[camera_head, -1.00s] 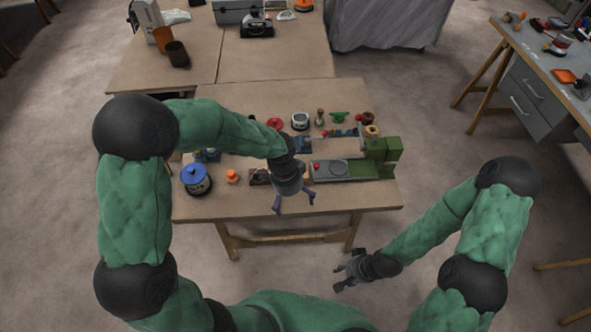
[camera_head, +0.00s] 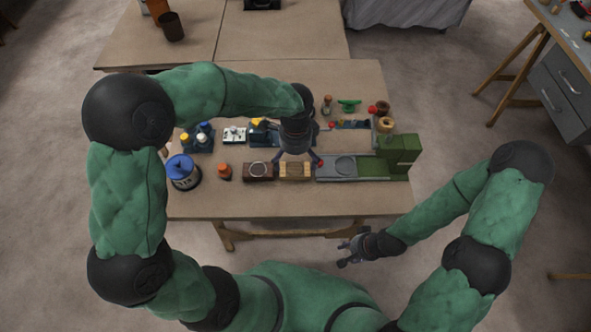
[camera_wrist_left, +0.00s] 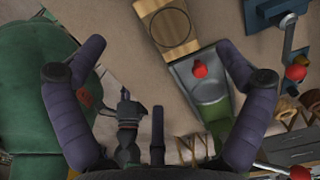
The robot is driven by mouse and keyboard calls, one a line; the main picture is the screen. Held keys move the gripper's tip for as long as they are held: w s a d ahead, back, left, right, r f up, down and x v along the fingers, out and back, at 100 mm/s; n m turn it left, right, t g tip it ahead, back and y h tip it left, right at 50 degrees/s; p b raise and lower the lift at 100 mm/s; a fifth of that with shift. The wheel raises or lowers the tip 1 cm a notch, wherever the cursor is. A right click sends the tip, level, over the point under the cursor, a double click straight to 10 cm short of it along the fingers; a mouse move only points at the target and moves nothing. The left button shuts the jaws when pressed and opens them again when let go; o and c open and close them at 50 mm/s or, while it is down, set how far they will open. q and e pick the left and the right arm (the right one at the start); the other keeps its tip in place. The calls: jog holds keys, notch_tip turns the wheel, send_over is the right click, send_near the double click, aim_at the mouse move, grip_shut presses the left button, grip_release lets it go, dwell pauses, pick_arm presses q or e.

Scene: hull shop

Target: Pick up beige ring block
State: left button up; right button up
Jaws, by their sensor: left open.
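The beige ring block (camera_head: 295,171) is a light wooden block near the front of the workbench, between a dark brown ring block (camera_head: 258,171) and a grey-and-green machine. In the left wrist view the beige ring block (camera_wrist_left: 168,24) shows a ring on its top and lies at the top of the picture, beyond the fingertips. My left gripper (camera_head: 298,160) is open and empty, above and just behind the block in the head view. Its fingers (camera_wrist_left: 160,48) are spread wide in the wrist view. My right gripper (camera_head: 345,252) hangs in front of the bench, fingers apart and empty.
The grey-and-green machine (camera_head: 398,158) stands right of the block, with a red knob (camera_head: 320,163) at its near end. An orange piece (camera_head: 224,172) and a blue-lidded pot (camera_head: 183,172) stand left. Several small items line the back. The bench's front strip is clear.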

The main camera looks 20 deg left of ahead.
aim_at(295, 172)
pick_arm(q)
notch_tip(295, 172, down, 3)
jog(key=shift+w+f+b, duration=0.15)
jog(key=shift+f+b, duration=0.05)
jog(key=shift+b, duration=0.25)
notch_tip(295, 172, down, 5)
jog(key=b, duration=0.2)
jog(key=shift+a+b, duration=0.15)
jog(key=shift+b, duration=0.2)
jog(key=c, duration=1.2)
